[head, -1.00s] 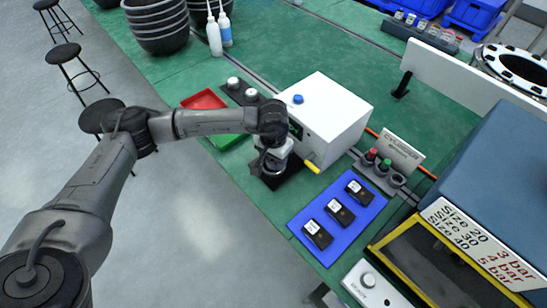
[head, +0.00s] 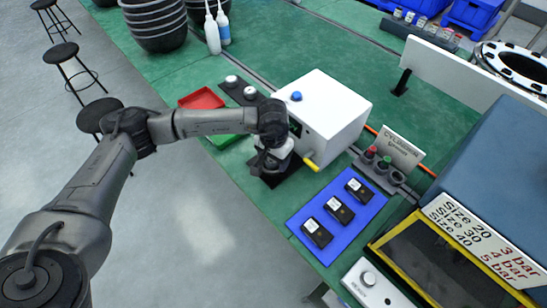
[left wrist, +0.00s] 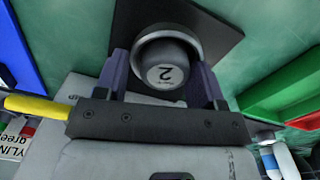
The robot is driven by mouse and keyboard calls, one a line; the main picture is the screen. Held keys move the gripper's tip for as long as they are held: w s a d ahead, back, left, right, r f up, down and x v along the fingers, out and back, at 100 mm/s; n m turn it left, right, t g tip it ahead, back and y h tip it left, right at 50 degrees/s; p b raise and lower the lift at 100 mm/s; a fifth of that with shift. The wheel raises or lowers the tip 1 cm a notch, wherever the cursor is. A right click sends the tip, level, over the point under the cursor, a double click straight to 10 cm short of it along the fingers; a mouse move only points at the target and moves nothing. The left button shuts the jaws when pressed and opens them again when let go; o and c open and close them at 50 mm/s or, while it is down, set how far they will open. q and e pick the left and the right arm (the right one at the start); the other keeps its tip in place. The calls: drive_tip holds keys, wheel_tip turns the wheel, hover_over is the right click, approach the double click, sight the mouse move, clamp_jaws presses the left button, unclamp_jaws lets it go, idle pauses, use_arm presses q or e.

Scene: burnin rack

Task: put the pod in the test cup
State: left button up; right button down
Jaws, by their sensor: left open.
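The pod (left wrist: 166,76) is a grey cylinder with a pale end marked "2". In the left wrist view it stands in a round grey metal rim, the test cup (left wrist: 197,43), on a dark plate (left wrist: 225,15). My left gripper (left wrist: 163,66) is open, with one finger on each side of the pod; I cannot tell whether either touches it. In the head view my left gripper (head: 272,158) is over the dark plate (head: 284,178) in front of the white box (head: 335,125) and hides much of the cup. My right gripper is not in view.
A dark holder (head: 240,90) with two white-topped pods stands behind, near a red tray (head: 203,98) and a green tray (head: 222,140). A yellow handle (head: 312,164) sticks out of the box. A blue mat (head: 330,240) with three black devices lies to the right.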

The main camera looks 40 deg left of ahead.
use_arm(q)
drive_tip(key=shift+s+a+f, duration=0.1)
drive_tip(key=shift+a+f, duration=0.25)
drive_tip(key=shift+f, duration=0.3)
drive_tip(key=shift+r, duration=0.2)
wheel_tip(320, 180, up, 14)
drive_tip(key=p, duration=0.3)
drive_tip(key=shift+f, duration=0.2)
